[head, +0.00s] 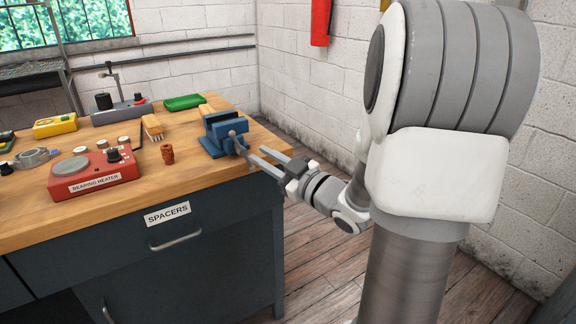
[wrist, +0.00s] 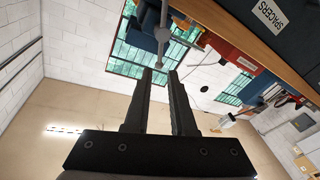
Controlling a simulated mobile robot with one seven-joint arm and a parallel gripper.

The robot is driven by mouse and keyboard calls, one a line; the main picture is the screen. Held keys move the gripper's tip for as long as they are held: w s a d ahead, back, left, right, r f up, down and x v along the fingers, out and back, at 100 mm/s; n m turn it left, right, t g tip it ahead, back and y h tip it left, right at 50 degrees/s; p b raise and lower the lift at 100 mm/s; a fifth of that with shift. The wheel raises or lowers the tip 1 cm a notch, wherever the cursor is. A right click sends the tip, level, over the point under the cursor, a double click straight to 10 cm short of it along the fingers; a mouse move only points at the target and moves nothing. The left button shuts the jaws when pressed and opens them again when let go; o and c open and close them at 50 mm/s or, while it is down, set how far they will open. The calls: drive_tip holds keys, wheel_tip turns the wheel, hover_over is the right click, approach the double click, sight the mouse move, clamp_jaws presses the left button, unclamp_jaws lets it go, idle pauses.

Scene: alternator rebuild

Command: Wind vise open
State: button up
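The blue vise (head: 222,140) stands at the right front corner of the wooden bench. Its grey handle (head: 238,143) is on the side facing my gripper. My gripper (head: 256,154) is off the bench's right end, with its fingers apart and pointing at the handle. In the wrist view, the handle (wrist: 162,34) shows just beyond the fingertips of my gripper (wrist: 160,74). One end of the handle appears in line with the gap between the fingertips; I cannot tell whether it touches them. The vise's blue body (wrist: 150,20) is partly cut off there. The jaw gap is not clear.
The wooden bench top (head: 215,175) holds a red bearing heater (head: 95,175), an orange-brown spool (head: 167,154), a brush (head: 152,127) and a green tray (head: 184,102). A drawer labelled SPACERS (head: 168,214) is below. Open floor (head: 310,262) lies right of the bench.

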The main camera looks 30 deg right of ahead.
drive_tip(key=v, duration=0.7)
drive_tip(key=shift+s+p, duration=0.2)
drive_tip(key=shift+p, duration=0.25)
drive_tip(key=shift+f, duration=0.1)
